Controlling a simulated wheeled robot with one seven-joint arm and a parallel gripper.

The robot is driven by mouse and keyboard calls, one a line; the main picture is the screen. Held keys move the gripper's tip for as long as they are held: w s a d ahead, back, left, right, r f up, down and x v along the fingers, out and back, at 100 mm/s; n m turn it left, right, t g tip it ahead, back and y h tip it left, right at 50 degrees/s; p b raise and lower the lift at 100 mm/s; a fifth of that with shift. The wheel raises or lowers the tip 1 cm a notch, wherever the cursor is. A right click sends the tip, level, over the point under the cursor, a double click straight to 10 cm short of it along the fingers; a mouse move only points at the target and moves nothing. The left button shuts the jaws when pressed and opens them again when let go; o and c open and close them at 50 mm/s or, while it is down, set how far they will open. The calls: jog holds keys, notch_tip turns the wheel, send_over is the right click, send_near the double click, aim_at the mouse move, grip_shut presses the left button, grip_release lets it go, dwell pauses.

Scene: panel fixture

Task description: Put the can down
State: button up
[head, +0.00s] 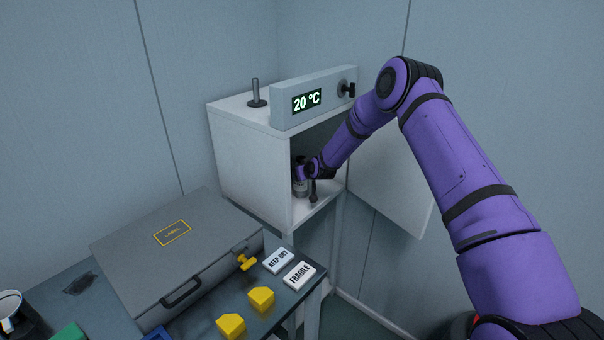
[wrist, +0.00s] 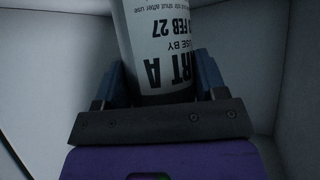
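The can (wrist: 160,45) is a white cylinder with dark print, upside down in the wrist view, and a dark band at its near end. My gripper (wrist: 158,85) has one finger on each side of it, both close against its sides, and looks shut on it. In the head view my gripper (head: 306,169) reaches through the open front of the white cabinet (head: 250,165). There the can (head: 300,188) shows partly below the gripper, just inside the opening, close to the cabinet floor. I cannot tell whether its base touches the floor.
The cabinet door (head: 385,185) hangs open to the right. A 20 °C display panel (head: 312,98) and a small post (head: 256,93) are on top. A grey case (head: 175,250), yellow blocks (head: 261,299) and label plates (head: 299,275) occupy the bench.

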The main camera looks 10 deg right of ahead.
jog(key=o, duration=0.4)
jog(key=shift+o, duration=0.2)
jog(key=shift+r, duration=0.1)
jog(key=s+d+r+g+h, duration=0.1)
jog(key=s+d+r+g, duration=0.1)
jog(key=s+r, duration=1.4)
jog(key=s+d+r+g+h, duration=0.1)
jog(key=s+d+r, duration=0.2)
jog(key=s+r, duration=1.3)
jog(key=s+r+m+g, duration=0.1)
jog(key=s+r, duration=0.2)
jog(key=s, duration=0.7)
jog(key=s+d+r+g, duration=0.1)
jog(key=s+r, duration=0.2)
jog(key=s, duration=0.7)
jog(key=s+d+r+m, duration=0.1)
jog(key=s+r, duration=0.1)
jog(key=s, duration=0.8)
jog(key=shift+s+r+m+g+h, duration=0.2)
jog(key=shift+r+m+g+h, duration=0.1)
jog(key=shift+r+g, duration=0.1)
